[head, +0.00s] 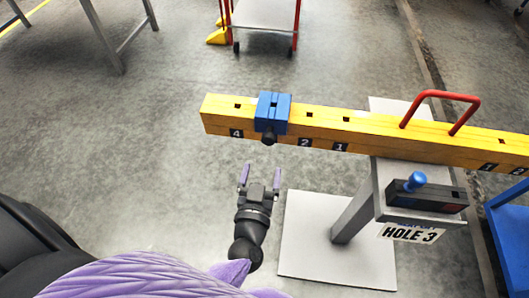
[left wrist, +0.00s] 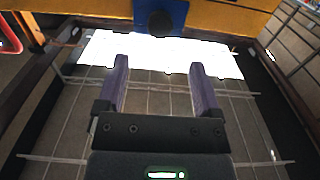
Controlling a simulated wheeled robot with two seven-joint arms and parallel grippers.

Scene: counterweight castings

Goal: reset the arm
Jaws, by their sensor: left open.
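My left gripper (head: 260,176) is open and empty, its two purple fingers pointing at the yellow beam. It also shows in the left wrist view (left wrist: 159,80), with nothing between the fingers. A blue counterweight block (head: 273,111) with a black knob sits around the yellow beam (head: 350,126), covering the spot left of the mark 2. The block also shows in the left wrist view (left wrist: 160,14) at the top, apart from the fingertips. My right gripper is not in view.
A red handle (head: 440,97) rises from the beam. A blue table (head: 508,235) stands at the right, a red-legged cart (head: 264,15) at the back.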

